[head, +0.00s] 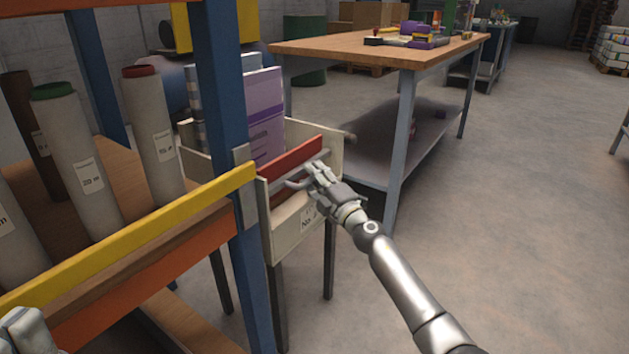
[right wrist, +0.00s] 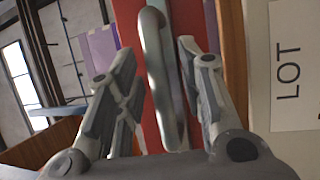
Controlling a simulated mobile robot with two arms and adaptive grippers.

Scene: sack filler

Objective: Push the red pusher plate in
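The red pusher plate (head: 291,157) stands in a cream box (head: 292,222) on legs, behind its labelled front wall. In the right wrist view the red plate (right wrist: 186,25) fills the middle, with a grey metal handle bar (right wrist: 157,75) in front of it. My right gripper (head: 304,174) is at the front of the box, by the plate. In the right wrist view my right gripper (right wrist: 155,85) is open, with the handle bar between its spread fingers; contact cannot be told. A pale part of my left arm or gripper (head: 25,330) shows at the lower left, its fingers unclear.
Purple and white packages (head: 262,115) stand in the box behind the plate. A blue post (head: 222,120) and a yellow rail (head: 130,240) of a rack with upright rolls (head: 150,130) are close on the left. A wooden-topped workbench (head: 345,50) stands behind. Floor at right is clear.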

